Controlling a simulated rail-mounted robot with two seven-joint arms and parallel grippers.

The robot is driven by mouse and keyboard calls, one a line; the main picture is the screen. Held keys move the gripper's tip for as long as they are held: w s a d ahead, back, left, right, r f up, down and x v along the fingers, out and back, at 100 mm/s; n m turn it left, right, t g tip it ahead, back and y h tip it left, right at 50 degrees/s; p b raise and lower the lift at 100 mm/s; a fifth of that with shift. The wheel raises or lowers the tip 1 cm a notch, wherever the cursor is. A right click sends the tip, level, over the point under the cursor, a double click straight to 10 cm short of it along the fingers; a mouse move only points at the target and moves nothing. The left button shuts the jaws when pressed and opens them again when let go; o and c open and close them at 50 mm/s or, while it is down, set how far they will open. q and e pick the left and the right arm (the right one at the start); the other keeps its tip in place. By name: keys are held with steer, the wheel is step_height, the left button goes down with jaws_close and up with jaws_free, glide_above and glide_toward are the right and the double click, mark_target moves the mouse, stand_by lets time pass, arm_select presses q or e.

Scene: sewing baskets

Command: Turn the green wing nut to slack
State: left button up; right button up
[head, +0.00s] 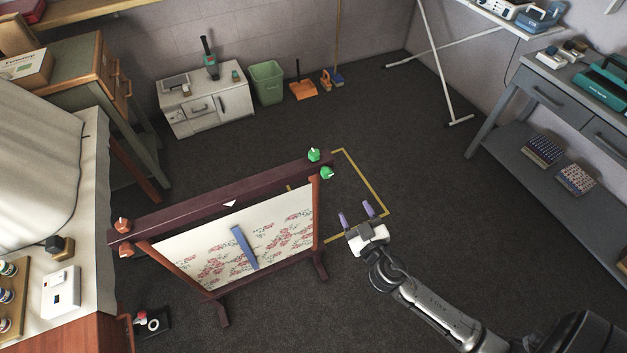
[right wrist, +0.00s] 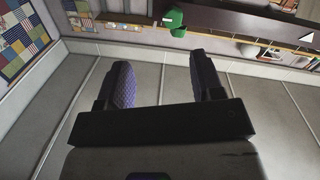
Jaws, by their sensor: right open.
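Two green knobs sit at the right end of a dark red frame beam (head: 215,204). The upper green wing nut (head: 314,154) is on top of the beam, and the lower green knob (head: 327,172) is on its near side. A green piece (right wrist: 174,20) also shows at the top of the right wrist view; I cannot tell which knob it is. My right gripper (head: 356,214) is open and empty, its purple pads apart, below and to the right of the green knobs and clear of them. My left gripper is not in view.
The frame holds a floral cloth (head: 200,258) with a blue strip (head: 244,247) on it. A yellow line (head: 364,180) marks the floor by the frame. Open dark floor lies right of it, up to a grey workbench (head: 560,115).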

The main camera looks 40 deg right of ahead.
mark_target(328, 175)
steer(key=w, duration=0.4)
steer(key=w+d+m+y+p, duration=0.1)
steer(key=w, duration=0.3)
steer(key=w+m+p, duration=0.1)
steer(key=w, duration=0.3)
steer(key=shift+d+r+y, duration=0.25)
steer(key=shift+r+y, duration=0.05)
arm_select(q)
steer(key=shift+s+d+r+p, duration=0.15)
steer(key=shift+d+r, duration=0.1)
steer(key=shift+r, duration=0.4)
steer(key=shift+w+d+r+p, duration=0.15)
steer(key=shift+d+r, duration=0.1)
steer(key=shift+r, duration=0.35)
arm_select(e)
steer(key=shift+w+d+f, duration=0.1)
steer(key=shift+w+d, duration=0.1)
steer(key=shift+w, duration=0.7)
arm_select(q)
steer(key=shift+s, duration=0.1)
arm_select(e)
steer(key=shift+c, duration=0.4)
steer(key=c, duration=0.8)
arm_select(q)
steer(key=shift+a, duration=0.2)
arm_select(e)
steer(key=shift+c, duration=0.2)
